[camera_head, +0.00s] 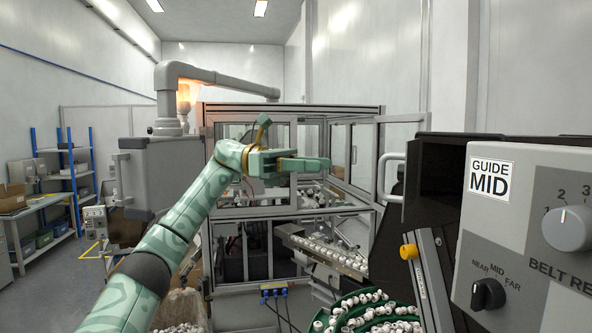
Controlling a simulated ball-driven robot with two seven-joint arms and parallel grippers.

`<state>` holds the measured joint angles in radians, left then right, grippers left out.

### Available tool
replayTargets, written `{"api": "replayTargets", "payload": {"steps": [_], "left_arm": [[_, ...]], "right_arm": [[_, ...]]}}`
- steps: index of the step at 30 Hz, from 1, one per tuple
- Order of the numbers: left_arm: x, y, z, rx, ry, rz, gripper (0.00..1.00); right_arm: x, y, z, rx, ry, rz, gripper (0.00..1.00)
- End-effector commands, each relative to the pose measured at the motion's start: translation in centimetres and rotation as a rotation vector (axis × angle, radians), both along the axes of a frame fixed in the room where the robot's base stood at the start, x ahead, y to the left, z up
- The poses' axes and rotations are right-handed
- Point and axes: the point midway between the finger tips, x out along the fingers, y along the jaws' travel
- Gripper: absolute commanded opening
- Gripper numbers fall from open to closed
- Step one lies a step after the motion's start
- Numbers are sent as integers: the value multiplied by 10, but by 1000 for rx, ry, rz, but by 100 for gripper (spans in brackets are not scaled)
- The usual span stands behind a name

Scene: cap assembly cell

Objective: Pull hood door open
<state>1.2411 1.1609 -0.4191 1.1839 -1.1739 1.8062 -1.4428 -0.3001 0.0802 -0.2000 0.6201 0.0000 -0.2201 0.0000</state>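The hood is a metal-framed enclosure (290,108) with clear panels, in the middle of the camera_head view. A framed clear door panel (402,134) at its right front corner stands at an angle to the front. A pale loop handle (384,178) shows at this panel, left of the dark machine housing. My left gripper (316,164) is in front of the hood, left of the handle and apart from it in the picture. Its fingers point right and nothing shows in them. They are seen side-on, so their gap is unclear. My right gripper is not in view.
A grey control box (535,215) with knobs and a dark housing (432,180) fill the right side. Below are a green bowl of small white parts (375,318) and a sloped tray of parts (325,250). A grey pipe (215,77) runs overhead; shelving (70,180) stands far left.

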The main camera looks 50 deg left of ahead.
Motion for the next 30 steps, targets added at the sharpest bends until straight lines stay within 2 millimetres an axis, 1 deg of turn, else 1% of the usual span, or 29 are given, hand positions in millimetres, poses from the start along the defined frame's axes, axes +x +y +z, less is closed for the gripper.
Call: {"api": "replayTargets", "payload": {"steps": [1, 3, 8, 30], "left_arm": [[-3, 10, 1, -2, 0, 4, 29], [-7, 20, 1, -1, 0, 3, 29], [-12, 33, 1, 0, -1, 1, 29], [-13, 35, 0, 0, 0, 0, 29]], "right_arm": [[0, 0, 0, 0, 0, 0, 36], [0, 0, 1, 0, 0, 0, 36], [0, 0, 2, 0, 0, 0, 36], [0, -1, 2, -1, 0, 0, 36]]}}
